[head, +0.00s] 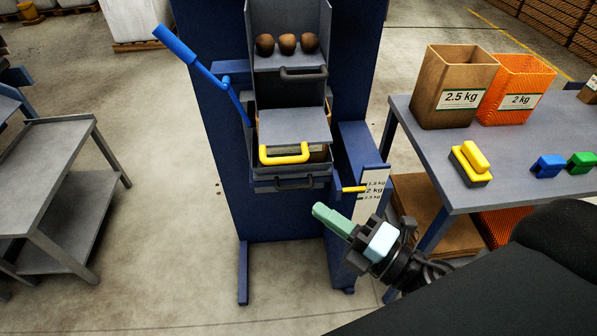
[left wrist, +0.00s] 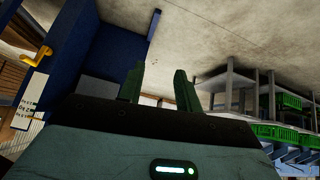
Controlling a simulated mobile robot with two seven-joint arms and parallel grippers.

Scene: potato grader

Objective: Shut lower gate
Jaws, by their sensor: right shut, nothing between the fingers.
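The blue grader (head: 205,130) stands upright in the middle of the head view. Low on its front is a gate with a dark handle (head: 293,184), which I take as the lower gate; how far in it sits is hard to tell. Above it a grey plate (head: 293,126) with a yellow handle (head: 285,154) sticks forward. An upper dark handle (head: 303,75) is below three potatoes (head: 287,43). My right gripper (head: 322,211) is shut and empty, in front of the grader and below right of the lower handle, apart from it. My left gripper (left wrist: 160,70) is open and empty in the left wrist view.
A blue lever (head: 190,58) juts out to the upper left. A scale (head: 370,195) has its yellow pointer near 2 kg. A table (head: 440,165) with bags and coloured blocks stands right; a grey cart (head: 50,150) stands left. Floor between cart and grader is clear.

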